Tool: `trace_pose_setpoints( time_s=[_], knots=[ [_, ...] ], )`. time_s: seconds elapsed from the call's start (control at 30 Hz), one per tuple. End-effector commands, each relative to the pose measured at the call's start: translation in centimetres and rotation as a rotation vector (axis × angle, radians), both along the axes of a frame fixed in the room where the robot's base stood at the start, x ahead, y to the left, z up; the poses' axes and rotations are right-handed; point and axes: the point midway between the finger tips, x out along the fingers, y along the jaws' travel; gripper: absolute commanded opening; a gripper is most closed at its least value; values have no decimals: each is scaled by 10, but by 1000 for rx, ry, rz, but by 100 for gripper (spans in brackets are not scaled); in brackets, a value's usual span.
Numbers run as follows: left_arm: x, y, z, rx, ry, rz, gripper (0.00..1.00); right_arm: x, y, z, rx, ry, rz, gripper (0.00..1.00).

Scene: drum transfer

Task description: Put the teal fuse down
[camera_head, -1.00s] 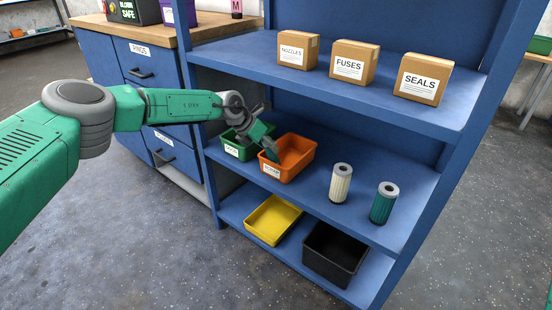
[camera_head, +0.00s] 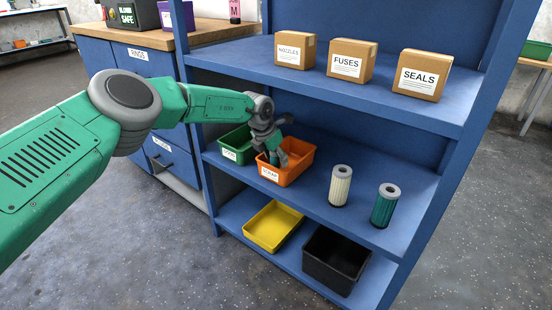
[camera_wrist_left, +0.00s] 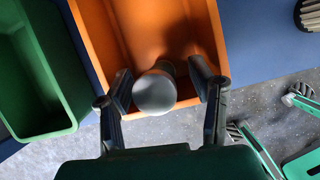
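My left gripper (camera_head: 272,148) is at the orange bin (camera_head: 295,163), over its near left part. In the left wrist view its two fingers (camera_wrist_left: 160,88) stand apart inside the bin's outline. Between them is a grey round-ended piece (camera_wrist_left: 155,92), seen end-on, with a visible gap to each finger. It may be the teal fuse; its side colour is hardly visible, and I cannot tell whether it rests on the bin floor.
A green bin (camera_head: 235,155) stands just left of the orange one. A cream cylinder (camera_head: 340,186) and a teal cylinder (camera_head: 384,206) stand to the right. Below are a yellow tray (camera_head: 252,240) and a black bin (camera_head: 334,272). The upper shelf (camera_head: 375,102) carries labelled boxes.

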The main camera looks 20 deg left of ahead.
Motion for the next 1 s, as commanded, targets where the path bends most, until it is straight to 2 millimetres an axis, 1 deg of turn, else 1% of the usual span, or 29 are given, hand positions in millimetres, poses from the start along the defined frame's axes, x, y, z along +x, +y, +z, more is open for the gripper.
trace_pose_setpoints(
  time_s=[0.23, 0.37, 0.43, 0.67, 1.0],
  knots=[
    [-1, 1, 4, -2, -1, 0, 49, 0, 0, 2, 0, 0, 0, 40],
    [-5, 4, 21, -2, -2, 0, 49, 0, 0, 11, 0, 0, 0, 40],
    [-10, 6, 35, -2, -3, -1, 49, 0, 0, 18, 0, 0, 0, 40],
    [-42, 18, 32, -3, 2, -2, 49, 0, 0, 30, 0, 0, 0, 40],
    [-96, 42, 31, -3, 0, -1, 49, 0, 0, 50, 0, 0, 0, 40]
  ],
)
